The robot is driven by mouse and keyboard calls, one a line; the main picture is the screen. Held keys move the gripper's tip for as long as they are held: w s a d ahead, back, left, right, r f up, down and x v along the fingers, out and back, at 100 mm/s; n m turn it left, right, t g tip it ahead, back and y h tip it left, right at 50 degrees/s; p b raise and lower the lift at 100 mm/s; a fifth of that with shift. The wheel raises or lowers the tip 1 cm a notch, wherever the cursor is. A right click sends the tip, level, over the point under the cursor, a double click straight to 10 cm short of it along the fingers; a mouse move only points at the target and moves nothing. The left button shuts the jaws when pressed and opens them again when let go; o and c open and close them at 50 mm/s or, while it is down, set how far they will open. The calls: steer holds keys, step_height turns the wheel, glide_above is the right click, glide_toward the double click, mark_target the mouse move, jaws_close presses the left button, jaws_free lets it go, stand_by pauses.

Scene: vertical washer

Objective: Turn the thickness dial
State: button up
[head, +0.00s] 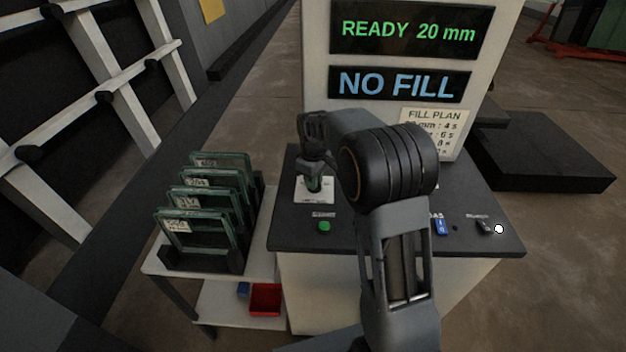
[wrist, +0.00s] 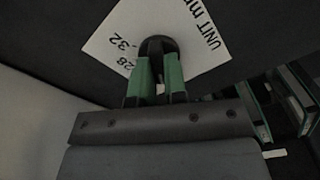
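The thickness dial (wrist: 158,45) is a small black knob on a white scale plate (wrist: 111,42) marked "28", "32" and "UNIT mm". The plate also shows on the console top in the head view (head: 300,190). My gripper (wrist: 159,66) is over the dial, its two green fingers close together on either side of the knob and seemingly shut on it. In the head view my gripper (head: 314,184) points down at the plate and hides the dial. The upper display (head: 408,30) reads "READY 20 mm", and the lower display (head: 400,84) reads "NO FILL".
A green button (head: 324,226) sits in front of the dial plate. A blue switch (head: 441,227) and a black switch (head: 485,226) are at the console's right. Several framed glass units (head: 205,215) stand on a cart at left. A fill plan card (head: 437,125) is partly hidden by my arm.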

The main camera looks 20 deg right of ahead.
jaws_close()
steer(key=shift+m, duration=0.3)
steer(key=m, duration=0.3)
steer(key=shift+d, duration=0.1)
steer(key=shift+m, duration=2)
steer(key=o, duration=0.5)
jaws_free()
steer(key=shift+r, duration=0.15)
step_height(320, 180, up, 14)
steer(key=shift+f, duration=0.2)
